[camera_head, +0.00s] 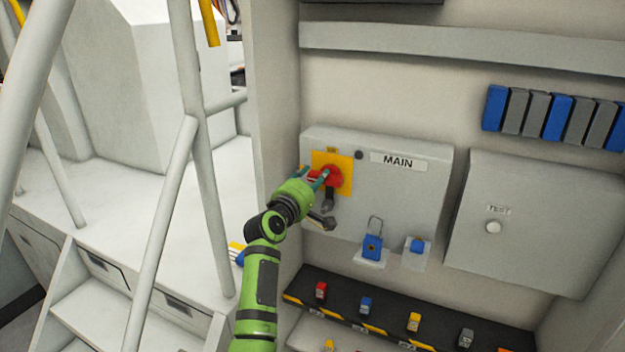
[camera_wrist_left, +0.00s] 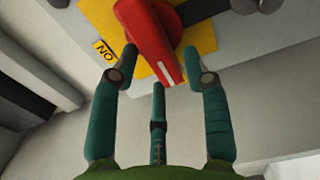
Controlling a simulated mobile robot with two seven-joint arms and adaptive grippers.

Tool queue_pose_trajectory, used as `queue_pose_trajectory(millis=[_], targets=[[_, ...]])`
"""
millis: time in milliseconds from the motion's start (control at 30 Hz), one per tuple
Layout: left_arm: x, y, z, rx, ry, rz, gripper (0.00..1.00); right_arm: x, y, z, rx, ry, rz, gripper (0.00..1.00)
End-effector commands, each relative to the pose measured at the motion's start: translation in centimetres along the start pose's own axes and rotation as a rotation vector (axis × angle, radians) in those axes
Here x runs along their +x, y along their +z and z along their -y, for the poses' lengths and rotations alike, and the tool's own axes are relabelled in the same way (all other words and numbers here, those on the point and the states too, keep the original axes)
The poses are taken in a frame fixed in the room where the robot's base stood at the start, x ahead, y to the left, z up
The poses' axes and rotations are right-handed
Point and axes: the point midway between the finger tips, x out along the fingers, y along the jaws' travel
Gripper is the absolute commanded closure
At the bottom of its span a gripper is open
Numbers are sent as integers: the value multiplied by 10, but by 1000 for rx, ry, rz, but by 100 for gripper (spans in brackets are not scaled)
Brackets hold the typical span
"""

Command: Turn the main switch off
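The main switch is a red rotary handle (camera_head: 334,177) on a yellow plate (camera_head: 346,163), mounted on a grey box labelled MAIN (camera_head: 398,162). In the left wrist view the red handle (camera_wrist_left: 150,32) has a white line at its tip, which points toward my gripper and not at the ON label (camera_wrist_left: 104,49). In the head view the handle lies roughly sideways, its tip to the left. My left gripper (camera_head: 315,174) is at the handle. Its teal fingers (camera_wrist_left: 161,72) stand apart, one on each side of the handle tip; contact is unclear. My right gripper is not seen.
A blue padlock (camera_head: 372,247) and a small blue item (camera_head: 417,245) sit on the box's lower front. Below is a shelf with small coloured padlocks (camera_head: 413,322). A box labelled TEST (camera_head: 540,225) is at right. White railings (camera_head: 200,150) and steps stand at left.

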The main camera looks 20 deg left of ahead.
Motion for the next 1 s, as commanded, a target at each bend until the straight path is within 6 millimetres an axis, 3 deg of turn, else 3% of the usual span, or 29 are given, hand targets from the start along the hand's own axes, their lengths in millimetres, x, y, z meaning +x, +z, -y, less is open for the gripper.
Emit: queue_pose_trajectory(millis=[467, 1000], targets=[[-8, -1, 0, 6, 0, -2, 43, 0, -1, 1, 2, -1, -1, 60], [-99, 0, 1, 5, -2, -2, 43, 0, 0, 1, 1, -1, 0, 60]])
